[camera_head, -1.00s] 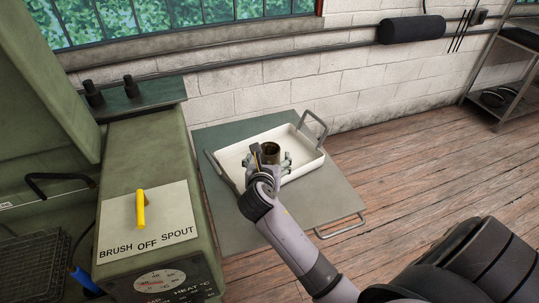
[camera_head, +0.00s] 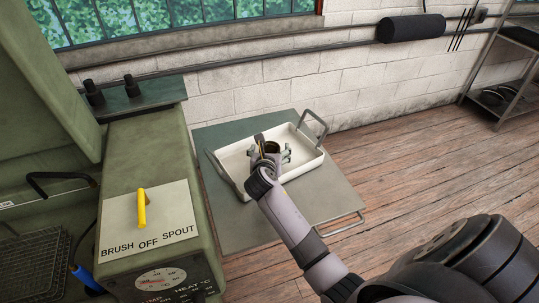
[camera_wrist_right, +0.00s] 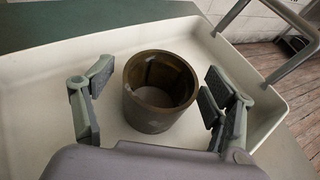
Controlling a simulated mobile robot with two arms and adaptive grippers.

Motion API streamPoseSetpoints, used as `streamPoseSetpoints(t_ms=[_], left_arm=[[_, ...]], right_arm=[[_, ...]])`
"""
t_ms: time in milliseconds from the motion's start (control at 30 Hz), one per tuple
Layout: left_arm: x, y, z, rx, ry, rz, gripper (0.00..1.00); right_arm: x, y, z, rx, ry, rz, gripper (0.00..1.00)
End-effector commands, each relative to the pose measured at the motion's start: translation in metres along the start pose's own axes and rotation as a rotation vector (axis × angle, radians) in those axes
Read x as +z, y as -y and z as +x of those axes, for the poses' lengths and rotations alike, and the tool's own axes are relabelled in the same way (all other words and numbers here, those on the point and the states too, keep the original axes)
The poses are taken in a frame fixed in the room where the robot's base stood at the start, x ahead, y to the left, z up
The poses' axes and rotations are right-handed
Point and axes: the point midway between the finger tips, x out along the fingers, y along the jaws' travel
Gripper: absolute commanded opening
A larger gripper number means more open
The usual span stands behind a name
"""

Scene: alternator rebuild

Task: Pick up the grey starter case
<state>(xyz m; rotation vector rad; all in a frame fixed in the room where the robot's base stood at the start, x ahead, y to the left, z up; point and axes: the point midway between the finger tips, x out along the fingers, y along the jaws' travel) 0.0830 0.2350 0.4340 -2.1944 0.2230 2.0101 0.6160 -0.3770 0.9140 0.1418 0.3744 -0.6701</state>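The starter case (camera_head: 272,146) is an open-topped hollow cylinder that looks brownish-olive rather than grey. It stands upright in a white tray (camera_head: 303,168), partly hidden by my right gripper (camera_head: 271,154) in the head view. In the right wrist view, the case (camera_wrist_right: 146,117) stands between the two spread fingers of the right gripper (camera_wrist_right: 158,100). The right gripper is open. My left gripper is not in view.
The tray has raised walls and a grey handle (camera_head: 314,127) at its right end. It rests on a grey-green table (camera_head: 232,228). A green machine with a yellow lever (camera_head: 142,208) stands to the left. The wooden floor (camera_head: 400,160) at the right is clear.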

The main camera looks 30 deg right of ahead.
Motion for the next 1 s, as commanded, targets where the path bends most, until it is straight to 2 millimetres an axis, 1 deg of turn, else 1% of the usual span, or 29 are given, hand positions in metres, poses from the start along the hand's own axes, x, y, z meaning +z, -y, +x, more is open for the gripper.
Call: streamPoseSetpoints(t_ms=[33,67,1000], left_arm=[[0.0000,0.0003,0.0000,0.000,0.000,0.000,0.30],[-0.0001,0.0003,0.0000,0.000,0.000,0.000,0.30],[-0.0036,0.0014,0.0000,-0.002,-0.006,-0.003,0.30]], right_arm=[[0.0000,0.0001,-0.0001,0.000,0.000,0.000,0.73],[-0.0001,0.0001,-0.0001,0.000,0.000,-0.001,0.71],[-0.0002,-0.0001,-0.0004,0.000,0.000,0.000,0.08]])
